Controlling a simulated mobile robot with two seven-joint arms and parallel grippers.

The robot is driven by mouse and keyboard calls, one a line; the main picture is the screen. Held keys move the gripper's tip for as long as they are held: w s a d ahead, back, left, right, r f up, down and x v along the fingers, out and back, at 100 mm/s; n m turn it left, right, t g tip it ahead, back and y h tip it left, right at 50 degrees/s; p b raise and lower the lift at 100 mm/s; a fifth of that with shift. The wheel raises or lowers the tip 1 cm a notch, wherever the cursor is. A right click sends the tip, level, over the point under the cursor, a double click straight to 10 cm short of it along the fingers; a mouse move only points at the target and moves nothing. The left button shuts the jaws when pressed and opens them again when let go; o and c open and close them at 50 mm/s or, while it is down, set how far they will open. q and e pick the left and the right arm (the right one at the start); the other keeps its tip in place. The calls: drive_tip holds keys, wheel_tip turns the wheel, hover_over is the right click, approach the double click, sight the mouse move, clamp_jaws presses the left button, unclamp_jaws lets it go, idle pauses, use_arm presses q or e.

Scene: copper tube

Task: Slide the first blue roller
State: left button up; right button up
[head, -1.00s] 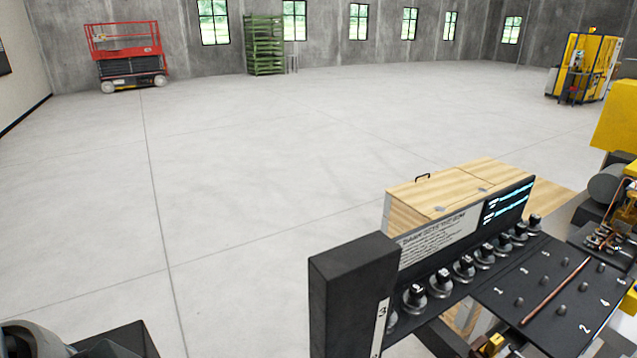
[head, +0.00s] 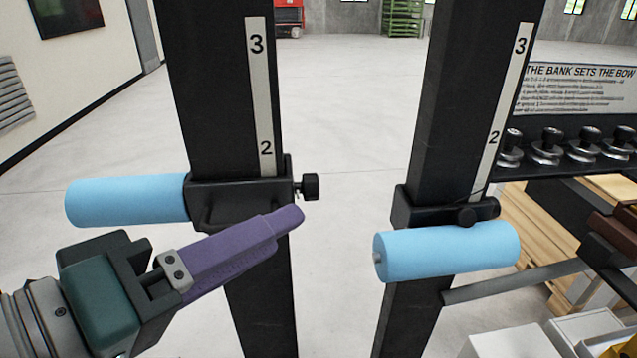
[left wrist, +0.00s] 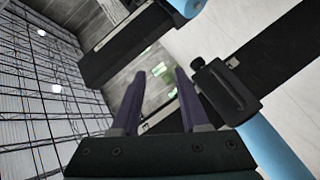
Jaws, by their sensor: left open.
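Two light blue rollers sit on sliding black brackets on two upright black posts. The left roller (head: 128,201) points left from its bracket (head: 235,203), which has a black knob (head: 309,187) on its right. The right roller (head: 447,250) lies across the front of its bracket (head: 402,208). Both brackets are just below the scale mark 2. My left gripper (head: 290,222) has purple fingers and is in front of the left bracket's lower edge; contact cannot be told. In the left wrist view its fingers (left wrist: 160,71) are apart with nothing between them, beside a bracket (left wrist: 226,92) and a blue roller (left wrist: 262,150).
A black panel with several knobs (head: 547,147) and a sign (head: 577,76) is at the right. Wooden boxes (head: 540,245) and white bins (head: 590,325) stand below it. Open floor (head: 345,110) shows between and behind the posts.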

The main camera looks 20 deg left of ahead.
use_arm(q)
drive_tip(key=s+a+f+n+t+y+b, duration=0.1)
drive_tip(key=a+f+n+t+y+b, duration=0.4)
drive_tip(key=a+f+n+b, duration=0.5)
drive_tip(key=shift+y, duration=0.9)
drive_tip(key=x, duration=0.3)
drive_tip(key=d+x, duration=0.1)
drive_tip(key=x, duration=0.5)
drive_tip(key=shift+w+d+f, duration=0.25)
drive_tip(key=shift+w+f, duration=0.1)
use_arm(e)
wheel_tip(320, 180, down, 13)
use_arm(q)
clamp_jaws()
